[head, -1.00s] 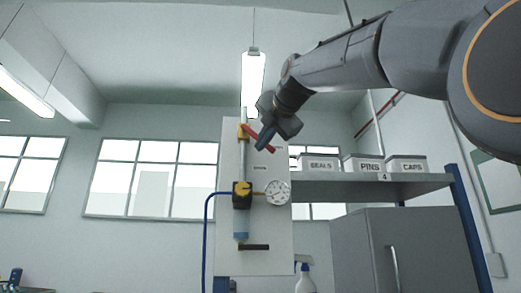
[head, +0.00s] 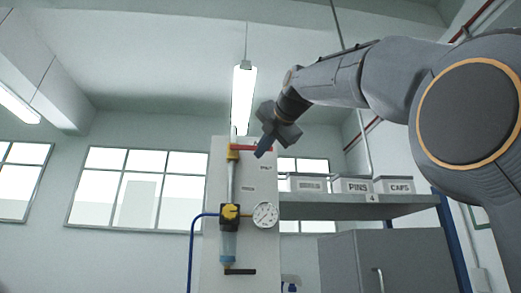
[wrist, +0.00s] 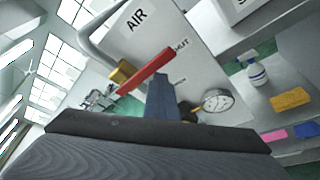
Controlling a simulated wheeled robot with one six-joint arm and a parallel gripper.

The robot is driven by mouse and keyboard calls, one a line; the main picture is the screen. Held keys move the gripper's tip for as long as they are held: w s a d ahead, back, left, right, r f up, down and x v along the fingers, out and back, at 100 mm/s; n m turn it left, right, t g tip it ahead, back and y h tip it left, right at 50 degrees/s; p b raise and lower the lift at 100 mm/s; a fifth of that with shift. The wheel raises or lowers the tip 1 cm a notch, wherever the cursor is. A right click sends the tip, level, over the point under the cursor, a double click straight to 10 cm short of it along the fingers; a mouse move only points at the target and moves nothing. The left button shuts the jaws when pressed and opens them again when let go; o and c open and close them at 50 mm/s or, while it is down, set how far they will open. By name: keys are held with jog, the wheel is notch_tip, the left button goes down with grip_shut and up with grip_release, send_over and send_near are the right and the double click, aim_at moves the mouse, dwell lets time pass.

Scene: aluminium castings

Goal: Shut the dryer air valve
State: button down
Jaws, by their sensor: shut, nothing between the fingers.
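The red valve lever (head: 250,148) sits on a yellow valve body (head: 233,152) at the top of the white panel (head: 262,240). The lever looks about level, crosswise to the upright pipe (head: 231,180). My gripper (head: 262,150) is shut and empty, its fingertips at the lever's free right end. In the wrist view the blue-grey fingers (wrist: 162,98) stand just beside the red lever (wrist: 148,74), seemingly touching or very near it. The panel there reads AIR, and a partly hidden "SHUT" mark shows near the lever's end.
Below are a yellow-knobbed regulator (head: 230,212), a round gauge (head: 265,214) and a black lever (head: 239,271). A shelf (head: 330,206) with labelled bins stands to the right, above a grey cabinet (head: 350,260). A spray bottle (wrist: 257,72) shows in the wrist view.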

jog(key=shift+s+d+r, duration=0.1)
jog(key=shift+s+r, duration=0.1)
jog(key=shift+r, duration=0.5)
jog(key=shift+f, duration=0.1)
notch_tip(320, 180, down, 5)
jog(key=b, duration=0.5)
jog(key=s+r+b, duration=0.1)
jog(key=s+r, duration=0.2)
jog(key=s, duration=0.6)
jog(key=shift+d+b, duration=0.15)
jog(key=shift+b, duration=0.15)
jog(key=shift+r, duration=0.1)
